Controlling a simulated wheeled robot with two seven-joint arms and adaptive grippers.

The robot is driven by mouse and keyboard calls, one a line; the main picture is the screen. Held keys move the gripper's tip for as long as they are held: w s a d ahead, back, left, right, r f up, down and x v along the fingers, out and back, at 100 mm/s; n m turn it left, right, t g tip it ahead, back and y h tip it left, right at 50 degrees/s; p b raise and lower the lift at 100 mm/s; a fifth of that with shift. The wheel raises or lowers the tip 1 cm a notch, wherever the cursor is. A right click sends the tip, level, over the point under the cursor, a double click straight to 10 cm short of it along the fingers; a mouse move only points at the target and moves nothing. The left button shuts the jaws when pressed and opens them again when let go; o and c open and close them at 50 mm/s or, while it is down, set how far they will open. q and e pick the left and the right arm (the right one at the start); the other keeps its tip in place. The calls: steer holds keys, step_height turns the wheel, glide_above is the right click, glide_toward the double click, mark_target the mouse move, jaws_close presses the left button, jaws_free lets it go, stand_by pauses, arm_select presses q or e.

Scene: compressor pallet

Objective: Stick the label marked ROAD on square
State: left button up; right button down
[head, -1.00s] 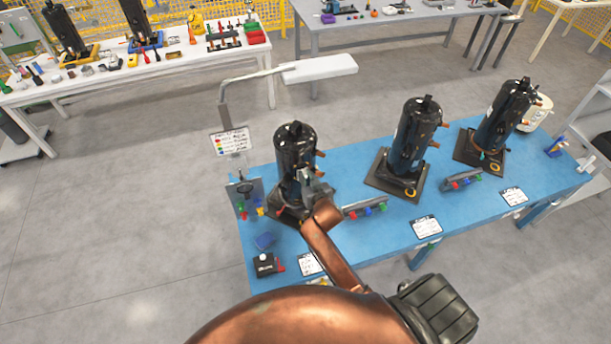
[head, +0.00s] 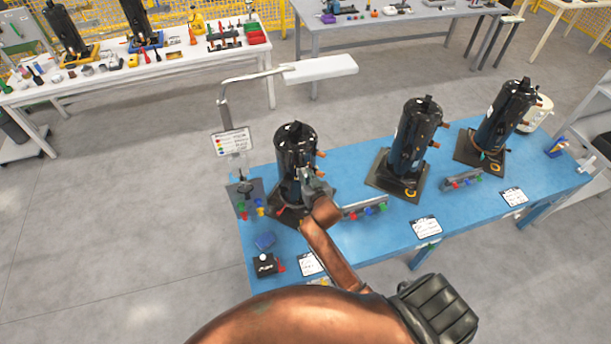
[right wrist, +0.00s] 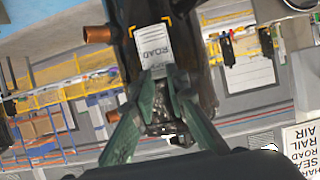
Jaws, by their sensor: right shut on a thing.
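The label marked ROAD (right wrist: 153,45) is a pale grey rectangle in the right wrist view. My right gripper (right wrist: 163,72) is shut on its near edge. The label is in front of the dark compressor (right wrist: 190,55), inside orange corner marks (right wrist: 166,19) that outline the square. I cannot tell whether the label touches the surface. In the head view my right gripper (head: 317,186) is at the lower right side of the leftmost black compressor (head: 295,147) on the blue table; the label is too small to tell there.
Two more black compressors (head: 416,137) (head: 504,120) stand to the right on the blue table (head: 385,242). A grey rack with coloured pieces (head: 365,208) is right of the gripper. Copper stubs (right wrist: 98,34) stick out from the compressor. A sign (head: 232,142) stands behind left.

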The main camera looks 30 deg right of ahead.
steer(key=shift+w+d, duration=0.1)
steer(key=shift+w, duration=0.25)
stand_by(0.3)
steer(key=c, duration=1.8)
jaws_free()
steer(key=shift+s, duration=0.15)
steer(key=v, duration=1.1)
steer(key=shift+s+a+r, duration=0.15)
steer(key=shift+s+a, duration=0.05)
steer(key=shift+s, duration=0.15)
